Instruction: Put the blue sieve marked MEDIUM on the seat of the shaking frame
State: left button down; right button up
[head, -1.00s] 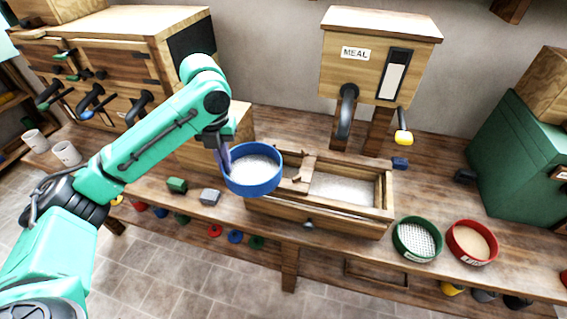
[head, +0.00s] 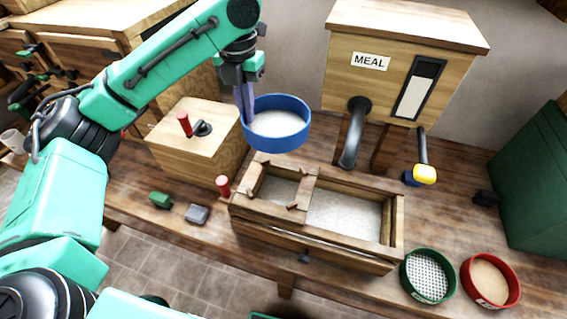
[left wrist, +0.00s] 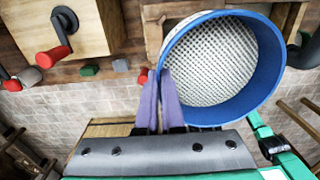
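My left gripper (head: 247,100) is shut on the rim of the blue sieve (head: 277,143) and holds it up, roughly level. Its fingers (left wrist: 160,100) and the sieve's mesh (left wrist: 208,62) also show in the left wrist view. No marking on the sieve is readable. The shaking frame (head: 318,245) is a long wooden box on the bench. Its left part has a bare seat with small wooden blocks and a crossbar (head: 303,190); its right part holds pale meal. The sieve hangs above and behind the frame's left end, apart from it. My right gripper is not in view.
A green sieve (head: 428,297) and a red sieve (head: 513,290) stand right of the frame. A meal bin (head: 400,45) with a dark spout (head: 354,135) stands behind it. A wooden box with a red-handled crank (head: 190,150) stands left. Small green (head: 160,200) and grey (head: 197,214) blocks lie in front.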

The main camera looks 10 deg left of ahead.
pick_arm(q)
notch_tip(320, 180, down, 3)
jog(key=shift+r+b, duration=0.1)
jog(key=shift+b, duration=0.4)
notch_tip(320, 180, down, 5)
jog(key=s, duration=0.2)
send_near(255, 178)
notch_tip(255, 178, down, 5)
jog(key=shift+f+p, duration=0.1)
jog(key=shift+p, duration=0.55)
jog(key=shift+s+f, duration=0.1)
jog(key=shift+f, duration=0.2)
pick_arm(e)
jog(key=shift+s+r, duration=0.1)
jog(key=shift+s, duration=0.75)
pick_arm(q)
jog(key=shift+f, duration=0.15)
jog(key=c, duration=1)
grip_release()
jog(key=shift+c, duration=0.2)
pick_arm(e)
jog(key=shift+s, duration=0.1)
